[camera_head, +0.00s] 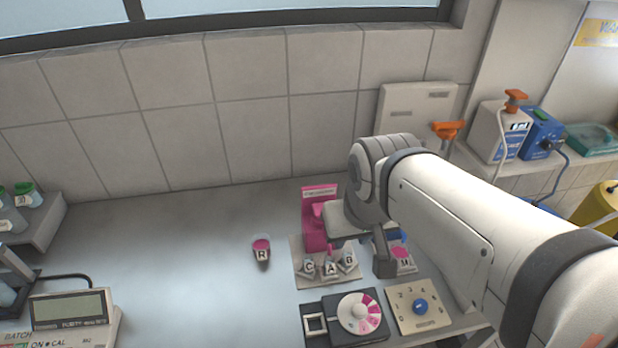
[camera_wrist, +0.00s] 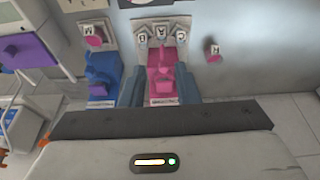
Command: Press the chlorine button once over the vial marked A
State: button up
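A pink dispenser (camera_head: 314,225) stands at the back of a light plate (camera_head: 300,283); its label is too small to read. Vial A (camera_head: 331,268) sits on the plate between vial C (camera_head: 308,267) and vial B (camera_head: 348,260). In the wrist view, which is upside down, vial A (camera_wrist: 161,33) is in line with the pink dispenser (camera_wrist: 161,74). My gripper (camera_wrist: 159,67) is open, its two blue-grey fingers on either side of the dispenser, with nothing held. In the head view one dark finger (camera_head: 384,258) shows right of the plate. I cannot tell whether the fingers touch the dispenser.
A blue dispenser (camera_wrist: 103,75) with a pink-topped vial (camera_wrist: 93,40) stands close beside. Vial R (camera_head: 261,250) stands alone to the left. A dial box (camera_head: 345,318) and a numbered knob plate (camera_head: 418,305) lie in front.

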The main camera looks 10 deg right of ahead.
jog(key=shift+w+r, duration=0.1)
jog(key=shift+w, duration=0.2)
jog(key=c, duration=0.3)
jog(key=shift+g, duration=0.9)
jog(key=w+b, duration=0.1)
jog(key=w, duration=0.2)
jog(key=w+r+b, duration=0.1)
jog(key=w, duration=0.2)
jog(key=w+r+b, duration=0.1)
jog(key=w+b, duration=0.1)
jog(key=w, duration=0.2)
grip_shut()
jog(key=w+g+b, duration=0.1)
jog(key=w+b, duration=0.1)
jog(key=w, duration=0.7)
jog(key=shift+w+g+b, duration=0.3)
jog(key=shift+w+b, duration=0.05)
jog(key=shift+w, duration=0.05)
jog(key=shift+d, duration=0.1)
